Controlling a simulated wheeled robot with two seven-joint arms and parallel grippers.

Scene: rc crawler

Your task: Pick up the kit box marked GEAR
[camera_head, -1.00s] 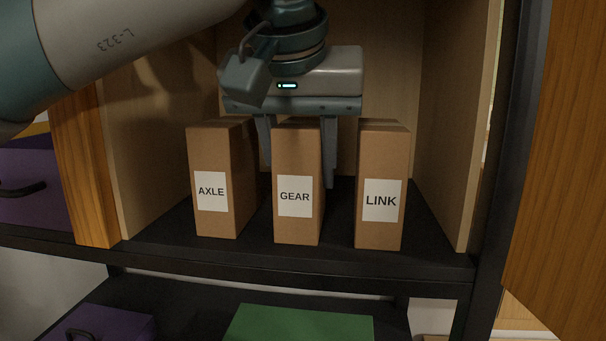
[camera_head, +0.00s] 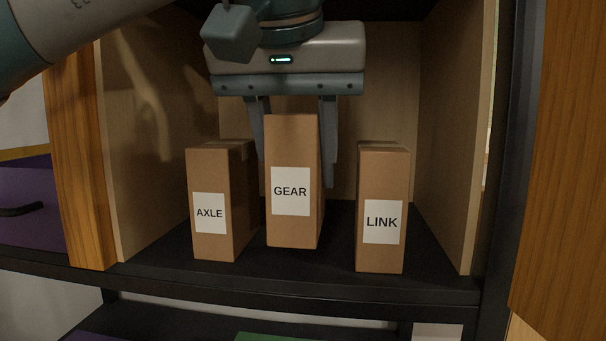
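The tan kit box marked GEAR (camera_head: 293,225) is upright in the middle of the cabinet compartment. Its top and base sit higher than those of its neighbours, so it appears a little off the shelf. My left gripper (camera_head: 293,170) comes down from above with one finger on each side of the GEAR box and is shut on it. The AXLE box (camera_head: 212,240) stands on the left and the LINK box (camera_head: 380,255) on the right. My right gripper is not in view.
The dark shelf (camera_head: 310,280) has bare room along its front edge. Wooden side walls (camera_head: 450,150) bound the compartment. An open wooden door (camera_head: 560,150) is at the right. A purple drawer or box (camera_head: 22,190) shows at the left.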

